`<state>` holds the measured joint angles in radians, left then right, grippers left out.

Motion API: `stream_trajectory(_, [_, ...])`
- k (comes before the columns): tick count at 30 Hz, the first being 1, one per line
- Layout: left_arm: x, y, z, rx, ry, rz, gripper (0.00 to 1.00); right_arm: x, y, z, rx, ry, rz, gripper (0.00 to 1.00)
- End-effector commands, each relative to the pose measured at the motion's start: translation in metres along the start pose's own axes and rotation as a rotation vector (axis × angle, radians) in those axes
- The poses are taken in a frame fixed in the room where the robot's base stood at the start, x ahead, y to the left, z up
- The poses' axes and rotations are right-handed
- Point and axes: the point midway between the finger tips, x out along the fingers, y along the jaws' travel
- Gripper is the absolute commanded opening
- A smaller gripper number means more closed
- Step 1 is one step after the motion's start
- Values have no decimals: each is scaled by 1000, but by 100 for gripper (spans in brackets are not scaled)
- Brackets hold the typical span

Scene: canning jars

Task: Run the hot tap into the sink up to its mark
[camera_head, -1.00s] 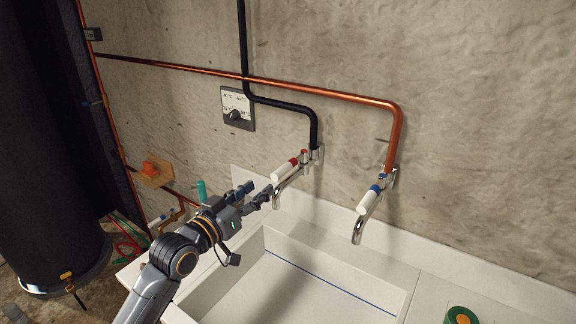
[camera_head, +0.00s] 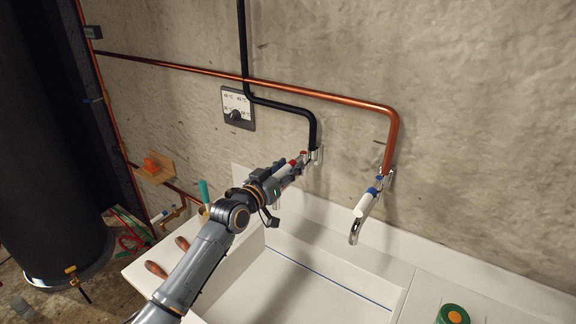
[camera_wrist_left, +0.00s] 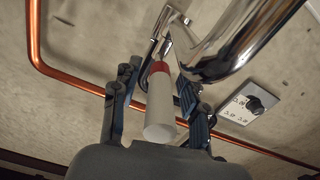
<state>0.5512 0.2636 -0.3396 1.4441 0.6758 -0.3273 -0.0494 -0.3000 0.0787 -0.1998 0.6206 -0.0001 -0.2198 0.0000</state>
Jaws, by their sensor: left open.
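The hot tap is the left one, with a white lever (camera_head: 283,171) banded red, fed by a black pipe. My left gripper (camera_head: 280,172) is at this lever and hides most of the tap's spout. In the left wrist view the white lever (camera_wrist_left: 160,105) with its red band lies between the open fingers (camera_wrist_left: 158,92); I cannot tell if they touch it. The chrome spout (camera_wrist_left: 235,45) passes beside it. The white sink (camera_head: 330,262) below has a blue mark line (camera_head: 325,277) on its inner wall. No water shows. My right gripper is not in view.
The cold tap (camera_head: 365,207), with a blue band, stands to the right. A temperature dial (camera_head: 237,110) is on the wall. A green and orange round thing (camera_head: 453,314) lies on the right counter. Tools with brown handles (camera_head: 157,269) lie at the left. A dark tank (camera_head: 50,150) stands far left.

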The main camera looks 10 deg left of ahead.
Motion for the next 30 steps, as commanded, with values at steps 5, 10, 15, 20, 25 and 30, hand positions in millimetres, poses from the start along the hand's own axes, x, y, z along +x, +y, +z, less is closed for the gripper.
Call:
stream_trajectory(5, [2, 0, 0, 0, -1, 0, 44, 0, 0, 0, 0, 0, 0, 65])
stream_trajectory(10, [2, 0, 0, 0, -1, 0, 40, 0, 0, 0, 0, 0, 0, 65])
stream_trajectory(15, [2, 0, 0, 0, -1, 0, 5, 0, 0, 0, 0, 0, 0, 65])
stream_trajectory(20, [2, 0, 0, 1, -1, 0, 0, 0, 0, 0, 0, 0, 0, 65])
stream_trajectory(25, [2, 0, 1, 1, -1, 2, 0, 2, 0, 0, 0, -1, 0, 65])
stream_trajectory(30, [2, -1, 4, 4, -3, 16, 0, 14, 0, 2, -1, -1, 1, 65])
